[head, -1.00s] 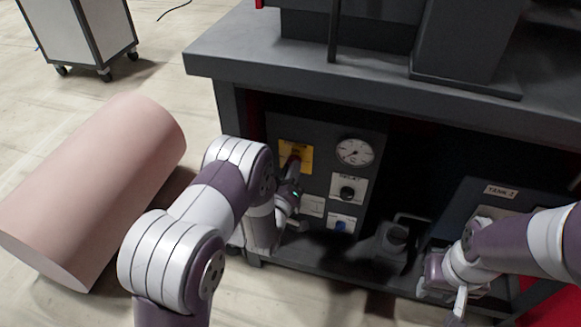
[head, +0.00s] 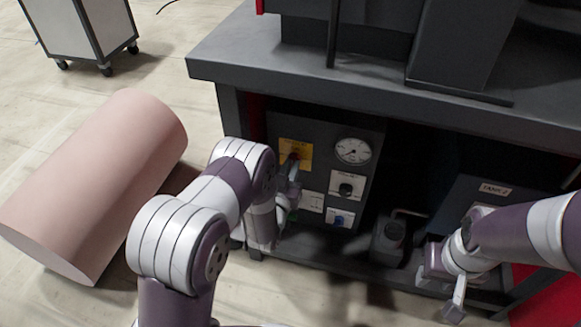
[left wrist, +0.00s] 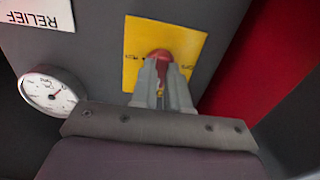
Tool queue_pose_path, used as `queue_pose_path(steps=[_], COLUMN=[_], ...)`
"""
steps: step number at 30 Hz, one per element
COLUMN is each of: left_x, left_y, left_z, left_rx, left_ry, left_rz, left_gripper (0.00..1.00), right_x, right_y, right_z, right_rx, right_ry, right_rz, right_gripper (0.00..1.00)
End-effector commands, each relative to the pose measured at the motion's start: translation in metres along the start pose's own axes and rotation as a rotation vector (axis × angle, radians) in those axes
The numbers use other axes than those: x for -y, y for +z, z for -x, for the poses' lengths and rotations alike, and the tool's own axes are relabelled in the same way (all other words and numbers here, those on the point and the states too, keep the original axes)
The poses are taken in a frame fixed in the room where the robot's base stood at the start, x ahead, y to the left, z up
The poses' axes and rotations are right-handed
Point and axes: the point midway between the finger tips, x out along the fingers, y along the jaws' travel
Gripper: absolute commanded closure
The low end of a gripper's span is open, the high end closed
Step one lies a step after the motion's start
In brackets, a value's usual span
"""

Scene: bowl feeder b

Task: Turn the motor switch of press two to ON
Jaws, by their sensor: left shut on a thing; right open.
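The motor switch is a red knob (left wrist: 160,55) on a yellow plate (head: 296,153) at the upper left of the dark control panel (head: 318,128). In the left wrist view the yellow plate (left wrist: 190,42) appears upside down, its lettering mostly covered. My left gripper (head: 294,168) is at the plate; in the left wrist view its fingers (left wrist: 161,72) are closed around the red knob. The fingers hide most of the knob, and its setting cannot be read. My right gripper (head: 455,300) is open and empty, low in front of the bench at the right.
A round gauge (head: 353,151), a relief knob (head: 346,189) and a blue switch (head: 339,219) share the panel. A grey bench top (head: 380,88) overhangs it. A box labelled tank 2 (head: 495,189) stands at right. A pink roll (head: 95,185) lies on the floor left.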

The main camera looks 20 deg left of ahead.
Motion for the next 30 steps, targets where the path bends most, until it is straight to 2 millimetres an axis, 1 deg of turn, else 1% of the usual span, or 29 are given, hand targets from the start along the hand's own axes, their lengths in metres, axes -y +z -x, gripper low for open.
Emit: queue_pose_path(steps=[14, 15, 17, 18, 26, 28, 30], left_x=[0.000, 0.000, 0.000, 0.000, 0.000, 0.000, 0.000], left_y=[0.002, 0.002, 0.002, 0.002, 0.000, -0.001, -0.003], left_z=[0.001, 0.001, 0.001, 0.001, 0.002, 0.007, 0.020], left_rx=[0.006, 0.006, 0.006, 0.005, 0.003, 0.005, 0.006], left_ry=[0.001, 0.001, 0.001, 0.001, 0.000, 0.000, 0.000], left_rz=[-0.015, -0.015, -0.015, -0.015, -0.014, -0.014, -0.014], left_gripper=[1.00, 0.82, 0.62, 0.60, 0.60, 0.60, 0.60], right_x=[0.000, 0.000, 0.000, 0.000, 0.000, 0.000, 0.000], right_y=[0.000, 0.000, 0.000, 0.000, 0.000, -0.001, -0.002], right_z=[0.001, 0.001, 0.001, 0.001, 0.002, 0.006, 0.014], right_rx=[0.000, 0.000, 0.000, 0.000, 0.000, 0.000, 0.000], right_ry=[0.000, 0.000, 0.000, 0.000, 0.000, 0.000, 0.000], right_rz=[0.000, 0.000, 0.000, 0.000, 0.000, 0.000, 0.000], right_gripper=[0.57, 0.57, 0.57, 0.57, 0.57, 0.57, 0.57])
